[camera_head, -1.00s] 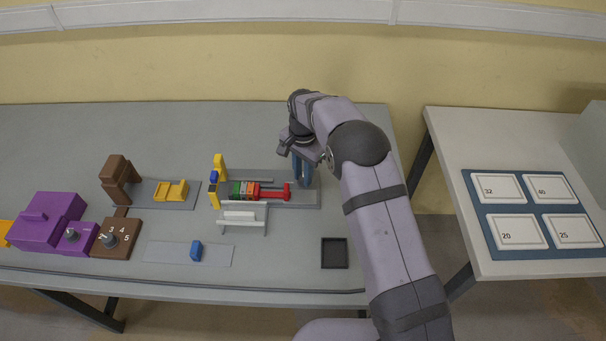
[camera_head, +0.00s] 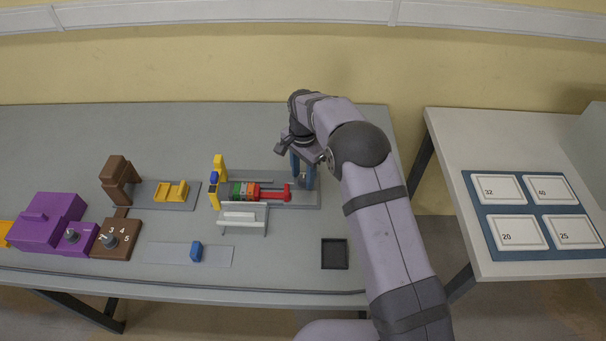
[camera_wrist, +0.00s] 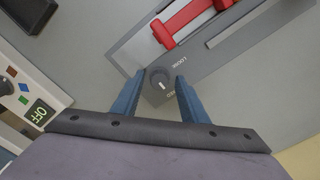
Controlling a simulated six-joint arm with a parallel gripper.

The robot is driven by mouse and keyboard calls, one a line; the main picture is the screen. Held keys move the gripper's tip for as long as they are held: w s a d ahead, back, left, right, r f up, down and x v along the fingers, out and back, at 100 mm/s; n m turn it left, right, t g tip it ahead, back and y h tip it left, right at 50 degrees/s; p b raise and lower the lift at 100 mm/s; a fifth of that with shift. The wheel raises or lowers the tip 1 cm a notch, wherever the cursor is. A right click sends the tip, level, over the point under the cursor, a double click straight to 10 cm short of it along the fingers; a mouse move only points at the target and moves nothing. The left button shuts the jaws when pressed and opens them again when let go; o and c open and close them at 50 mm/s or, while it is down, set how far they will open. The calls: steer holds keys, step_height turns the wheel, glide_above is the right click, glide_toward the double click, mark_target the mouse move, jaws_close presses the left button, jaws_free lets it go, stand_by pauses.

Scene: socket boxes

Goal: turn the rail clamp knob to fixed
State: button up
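The rail clamp knob (camera_wrist: 160,78) is a small dark round knob with a light pointer mark, on the end of a grey plate (camera_wrist: 222,63) in the wrist view. The mark lies on the knob's lower side in the picture. Lettering beside the knob is small; one word looks like LOOSE, and another ending in ED is partly hidden. My gripper (camera_wrist: 160,75) has its blue fingers on both sides of the knob, with a small gap showing at each side. In the head view my gripper (camera_head: 302,170) is over the right end of the rail plate (camera_head: 305,199).
A yellow post (camera_head: 214,190) stands at the rail's left end.

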mark_target(304, 179)
steer(key=shift+r+b, duration=0.95)
steer(key=shift+r, duration=2.75)
steer(key=shift+d, duration=0.1)
steer(key=shift+s+d+r, duration=0.15)
steer(key=shift+s+d, duration=0.05)
steer(key=shift+d, duration=0.05)
steer(key=s+d+r+n, duration=0.2)
steer(key=s+d+n, duration=0.3)
steer(key=s+d, duration=0.7)
steer(key=s+d+f+n, duration=0.1)
steer(key=s+d+n, duration=0.1)
steer(key=s, duration=0.7)
steer(key=s+d+f+n, duration=0.2)
steer(key=s, duration=0.6)
steer(key=shift+s, duration=0.35)
